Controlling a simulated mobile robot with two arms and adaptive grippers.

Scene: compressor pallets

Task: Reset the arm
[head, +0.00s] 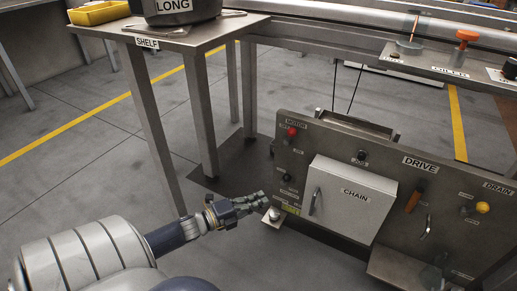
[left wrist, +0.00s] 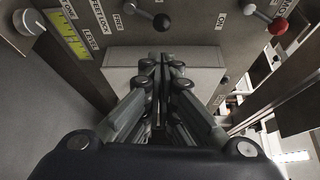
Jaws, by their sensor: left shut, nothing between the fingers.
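My left gripper (head: 258,202) reaches in from the left in the head view. It is shut and empty, with its fingers together, in front of the lower left part of the control panel (head: 325,150). In the left wrist view the closed fingers (left wrist: 160,68) point at the panel, with a pale box face (left wrist: 203,58) behind them. In the head view the fingertips appear close to a small silver knob (head: 274,214); I cannot tell whether they touch it. My right gripper is not in view.
The panel carries a CHAIN cover (head: 348,205), a red knob (head: 292,131), an orange handle (head: 414,200) and a yellow knob (head: 483,207). A metal shelf table (head: 205,38) holding a dark pot (head: 175,10) stands behind. Open floor (head: 90,160) lies left.

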